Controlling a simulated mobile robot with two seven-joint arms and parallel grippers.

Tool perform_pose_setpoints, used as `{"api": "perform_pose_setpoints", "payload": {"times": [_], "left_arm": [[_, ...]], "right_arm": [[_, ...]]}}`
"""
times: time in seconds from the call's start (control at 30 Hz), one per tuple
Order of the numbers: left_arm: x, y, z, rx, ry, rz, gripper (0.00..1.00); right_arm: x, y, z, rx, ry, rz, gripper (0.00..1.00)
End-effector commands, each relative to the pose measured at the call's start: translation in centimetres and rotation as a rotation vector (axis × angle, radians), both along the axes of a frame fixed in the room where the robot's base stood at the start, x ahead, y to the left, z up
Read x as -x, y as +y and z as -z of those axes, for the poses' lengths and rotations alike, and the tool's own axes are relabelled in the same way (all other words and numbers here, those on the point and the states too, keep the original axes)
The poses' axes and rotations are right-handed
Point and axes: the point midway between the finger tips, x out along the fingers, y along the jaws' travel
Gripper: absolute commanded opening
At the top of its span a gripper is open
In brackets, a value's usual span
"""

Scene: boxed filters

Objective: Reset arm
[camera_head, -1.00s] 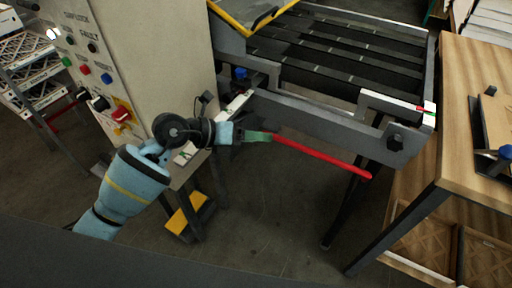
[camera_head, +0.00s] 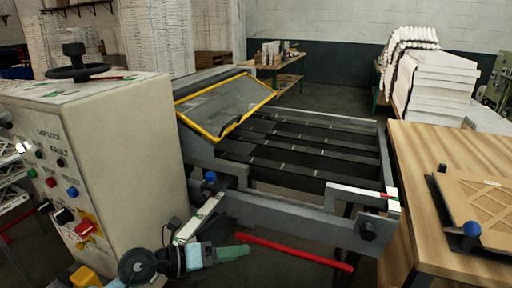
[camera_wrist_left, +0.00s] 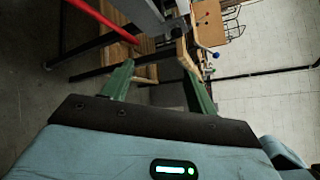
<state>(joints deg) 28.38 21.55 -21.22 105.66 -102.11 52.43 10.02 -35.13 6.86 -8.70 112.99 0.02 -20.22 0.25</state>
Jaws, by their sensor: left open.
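My left gripper (camera_head: 246,252) is in front of the conveyor, low in the head view, with green fingers pointing right. In the left wrist view its two fingers (camera_wrist_left: 158,82) stand apart with nothing between them. A red bar (camera_head: 298,251) runs across the front of the conveyor, close to the fingertips in the head view. In the left wrist view the red bar (camera_wrist_left: 102,18) passes at the upper left, outside the fingers. My right gripper is in neither view.
A control cabinet (camera_head: 110,140) with knobs and buttons stands at left. The roller conveyor (camera_head: 300,207) has a yellow-framed clear cover (camera_head: 225,105). A wooden table (camera_head: 425,165) with a filter panel (camera_head: 490,205) is at right. White stacked boxes (camera_head: 437,90) stand behind.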

Motion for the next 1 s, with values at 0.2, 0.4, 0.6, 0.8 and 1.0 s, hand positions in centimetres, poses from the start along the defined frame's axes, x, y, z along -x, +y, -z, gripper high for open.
{"api": "perform_pose_setpoints", "payload": {"times": [0.2,0.4,0.6,0.8,1.0], "left_arm": [[3.2,-0.5,1.2,0.391,0.197,-0.092,0.58],[5.2,2.7,3.9,0.815,0.472,-0.339,0.58],[8.3,7.7,10.6,1.153,0.799,-0.699,0.58],[15.3,11.8,20.1,1.373,1.166,-1.125,0.58],[23.7,13.1,26.8,1.460,1.469,-1.464,0.58]], "right_arm": [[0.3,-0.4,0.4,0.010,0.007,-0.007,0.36],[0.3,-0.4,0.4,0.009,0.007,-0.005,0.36],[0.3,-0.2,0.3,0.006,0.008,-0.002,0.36],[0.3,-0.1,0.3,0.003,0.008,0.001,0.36],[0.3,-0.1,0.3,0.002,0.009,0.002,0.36]]}}
